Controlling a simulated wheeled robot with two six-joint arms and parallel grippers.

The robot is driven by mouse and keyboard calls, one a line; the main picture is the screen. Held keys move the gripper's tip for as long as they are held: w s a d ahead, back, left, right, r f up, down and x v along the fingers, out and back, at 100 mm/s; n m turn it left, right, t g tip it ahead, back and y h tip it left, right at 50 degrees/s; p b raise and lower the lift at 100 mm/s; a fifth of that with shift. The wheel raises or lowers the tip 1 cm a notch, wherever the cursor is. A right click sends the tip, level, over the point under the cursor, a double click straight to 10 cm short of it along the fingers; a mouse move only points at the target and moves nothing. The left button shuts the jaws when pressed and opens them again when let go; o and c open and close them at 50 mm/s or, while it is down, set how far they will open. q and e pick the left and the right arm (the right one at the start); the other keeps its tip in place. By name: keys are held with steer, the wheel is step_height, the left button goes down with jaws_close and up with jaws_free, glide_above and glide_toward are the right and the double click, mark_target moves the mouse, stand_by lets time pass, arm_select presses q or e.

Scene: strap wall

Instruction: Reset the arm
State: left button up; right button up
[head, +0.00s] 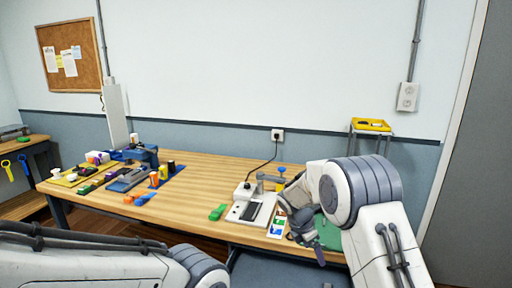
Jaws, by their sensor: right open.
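My right arm comes in from the right, bent at a large white and grey joint. My right gripper (304,222) hangs over the right end of the wooden workbench (220,173), partly hidden by my own arm. It is open, and I see nothing held in it. My left arm lies low across the bottom left, in front of the bench. The left gripper is outside the picture.
A white device (250,208) with a dark pad stands left of my right gripper. A green block (217,212) lies at the front edge. A blue vise (142,154) and several small tools crowd the bench's left end. A yellow tray (371,125) stands at the back right.

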steer(key=shift+s+a+f+m+g, duration=0.4)
steer(key=shift+s+a+f+m, duration=0.35)
steer(key=shift+s+a+m, duration=0.2)
